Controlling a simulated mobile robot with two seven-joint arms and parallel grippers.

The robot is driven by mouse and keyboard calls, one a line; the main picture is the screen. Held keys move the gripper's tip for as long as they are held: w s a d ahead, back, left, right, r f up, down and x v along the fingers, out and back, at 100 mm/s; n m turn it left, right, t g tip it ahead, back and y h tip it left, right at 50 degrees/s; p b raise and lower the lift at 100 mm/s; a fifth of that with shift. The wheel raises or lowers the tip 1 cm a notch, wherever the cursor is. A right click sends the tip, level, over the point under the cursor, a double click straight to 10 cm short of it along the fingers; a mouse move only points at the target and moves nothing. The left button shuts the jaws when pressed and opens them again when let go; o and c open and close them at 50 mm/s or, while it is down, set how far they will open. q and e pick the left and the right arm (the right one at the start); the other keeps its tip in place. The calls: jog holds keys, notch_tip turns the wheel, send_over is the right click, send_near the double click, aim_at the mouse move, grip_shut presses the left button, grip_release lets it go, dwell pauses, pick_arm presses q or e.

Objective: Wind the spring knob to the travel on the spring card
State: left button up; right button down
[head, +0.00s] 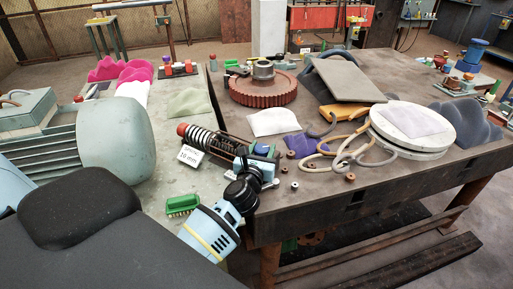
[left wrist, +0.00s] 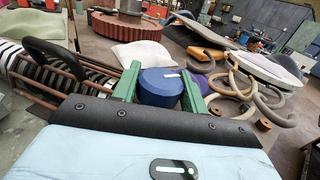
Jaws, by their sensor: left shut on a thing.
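The blue spring knob (head: 263,149) sits at the right end of the spring unit on the near edge of the table. A black and white coil spring (head: 208,139) lies between rods and has a red end cap (head: 182,129) at its left. The white spring card (head: 189,155) stands in front of it and reads what looks like 10 mm. My left gripper (head: 260,155) is shut on the knob. In the left wrist view, green fingers (left wrist: 160,90) flank the blue knob (left wrist: 160,86), which has a pale mark on top. The spring (left wrist: 50,78) shows at left, partly behind a black loop.
A red-brown gear wheel (head: 263,90) stands behind the spring unit. Tan hose loops (head: 340,150) and a round white disc (head: 411,125) lie to the right.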

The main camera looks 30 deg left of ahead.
aim_at(256, 153)
pick_arm(q)
jog(key=m+h, duration=0.1)
jog(key=h, duration=0.1)
jog(key=m+h, duration=0.2)
jog(key=h, duration=0.1)
jog(key=shift+m+t+h, duration=0.3)
jog(key=shift+t, duration=0.1)
jog(key=shift+m+h, duration=1.1)
jog(key=shift+h, duration=0.9)
jog(key=o, duration=1)
jog(key=shift+d, duration=0.1)
jog(key=shift+s, duration=0.1)
jog(key=shift+v, duration=3.8)
